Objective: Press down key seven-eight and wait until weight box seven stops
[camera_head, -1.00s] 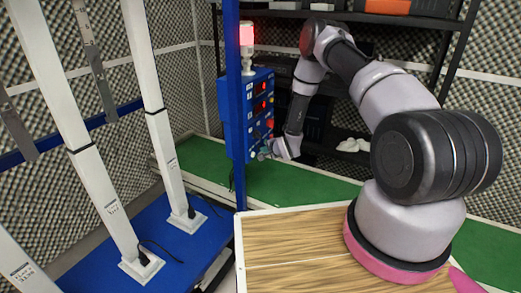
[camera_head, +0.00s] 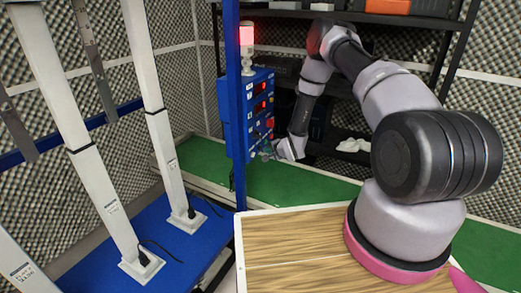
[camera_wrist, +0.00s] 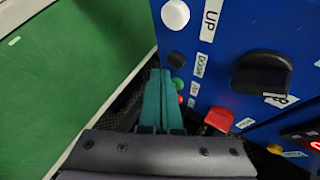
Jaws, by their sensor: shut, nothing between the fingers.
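The blue control box (camera_head: 236,108) stands on a blue post, with its front facing right. In the wrist view its panel (camera_wrist: 225,95) carries a white button (camera_wrist: 175,14) by an "UP" label and a black button (camera_wrist: 176,58) by a "DOWN" label. A green button (camera_wrist: 178,84) and a small red button (camera_wrist: 181,98) are lower. I cannot tell which is key seven-eight. My gripper (camera_wrist: 161,72) is shut and empty; its teal fingertips are just beside the black and green buttons, and contact is unclear. In the head view my gripper (camera_head: 266,153) is at the box's lower right. Weight box seven cannot be identified.
A red lamp (camera_head: 246,35) is lit above the box. White columns (camera_head: 163,140) stand on a blue platform (camera_head: 150,235) at left. A black knob (camera_wrist: 262,73) and a red switch (camera_wrist: 218,120) stick out of the panel. A green surface (camera_head: 290,180) lies below.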

